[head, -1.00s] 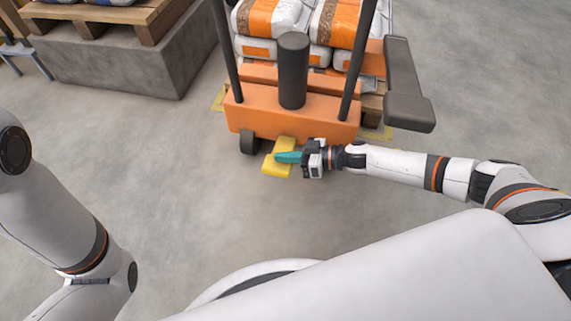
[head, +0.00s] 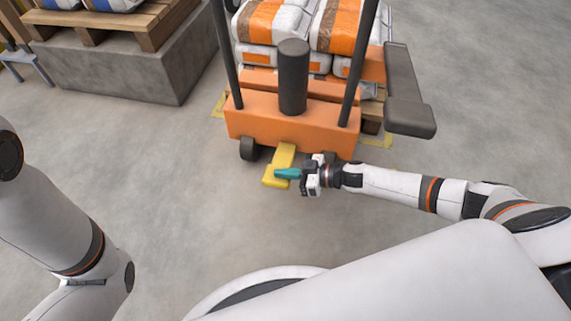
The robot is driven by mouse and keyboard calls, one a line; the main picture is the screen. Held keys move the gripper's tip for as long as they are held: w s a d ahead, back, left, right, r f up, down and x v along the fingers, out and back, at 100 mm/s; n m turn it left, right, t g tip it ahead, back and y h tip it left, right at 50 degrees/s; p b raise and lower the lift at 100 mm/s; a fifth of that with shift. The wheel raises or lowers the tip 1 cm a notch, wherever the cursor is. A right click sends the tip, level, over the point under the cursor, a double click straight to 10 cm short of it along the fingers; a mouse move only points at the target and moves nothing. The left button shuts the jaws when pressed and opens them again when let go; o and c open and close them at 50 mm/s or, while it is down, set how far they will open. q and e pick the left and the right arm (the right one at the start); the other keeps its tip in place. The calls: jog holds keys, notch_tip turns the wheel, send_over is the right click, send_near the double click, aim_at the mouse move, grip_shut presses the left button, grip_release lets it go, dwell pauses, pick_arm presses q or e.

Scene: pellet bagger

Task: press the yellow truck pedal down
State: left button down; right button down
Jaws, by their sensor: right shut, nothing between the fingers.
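The yellow pedal (head: 271,181) sticks out at the low front of the orange truck (head: 290,122), on a yellow stem. My right gripper (head: 279,174) comes in from the right with its teal fingers shut and empty. The fingertips lie over the pedal's plate and cover part of it. They look to be touching it, but I cannot tell for certain. The pedal sits low, close to the floor. My left gripper is out of view; only part of my left arm shows.
The truck's dark upright bars (head: 226,55) and dark post (head: 293,75) rise above its body. A grey arm-like part (head: 407,95) juts out at its right. Orange and white bags (head: 272,25) are stacked behind. A concrete block (head: 125,65) bears a wooden pallet. The floor in front is clear.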

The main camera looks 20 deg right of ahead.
aim_at(284, 182)
jog(key=f, duration=0.1)
jog(key=f+n, duration=0.1)
jog(key=f, duration=0.1)
jog(key=shift+s+a+n+t+h, duration=0.2)
jog(key=shift+s+n+t+h, duration=0.1)
jog(key=shift+s+t, duration=0.1)
jog(key=shift+f+n+b, duration=0.5)
jog(key=shift+f, duration=0.25)
jog(key=shift+w+f, duration=0.1)
jog(key=shift+f, duration=0.7)
jog(key=shift+d+f+b, duration=0.1)
jog(key=shift+b, duration=0.2)
